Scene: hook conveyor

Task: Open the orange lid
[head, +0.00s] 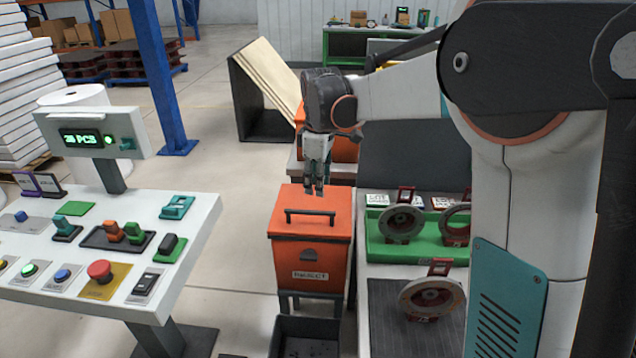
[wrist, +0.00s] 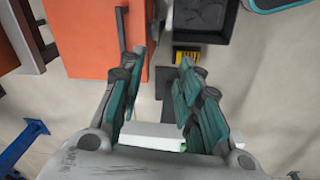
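The orange lid (head: 322,205) tops an orange bin labelled "REJECT" and lies flat and closed. A black bar handle (head: 311,214) stands on it. My gripper (head: 314,191) points down above the lid's back part in the head view, apart from the handle. In the wrist view, the lid (wrist: 85,40) is at upper left with its handle (wrist: 122,28) beyond the left finger. Nothing is held. The exact height above the lid is hard to tell.
A control desk (head: 190,220) with buttons and switches stands left of the bin. A black tray (head: 305,338) sits in front of the bin, also seen in the wrist view (wrist: 203,20). A green tray (head: 385,248) with ring parts lies to the right.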

